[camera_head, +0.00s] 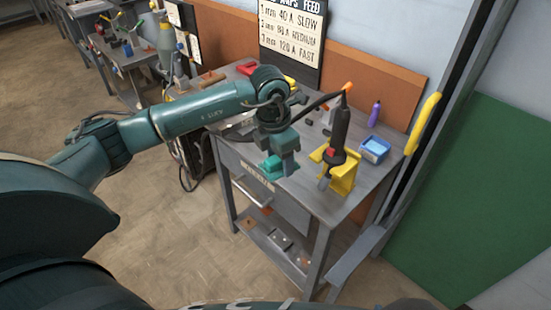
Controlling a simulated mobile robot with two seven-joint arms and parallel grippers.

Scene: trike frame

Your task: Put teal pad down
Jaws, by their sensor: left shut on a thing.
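The teal pad (269,168) is a small bright teal block at the tip of my left gripper (282,166). My left arm reaches in from the left, and its gripper points down over the front part of the grey workbench (320,208). The gripper is shut on the pad. The wrist hides part of the bench top behind it, and I cannot tell how far the pad is above the surface. My right gripper is not in view.
A black torch (340,128) stands in a yellow holder (341,178) just right of my gripper. A blue box (375,149) and a purple bottle (374,113) are farther right. A sign board (291,35) stands at the back. The floor left of the bench is mostly clear.

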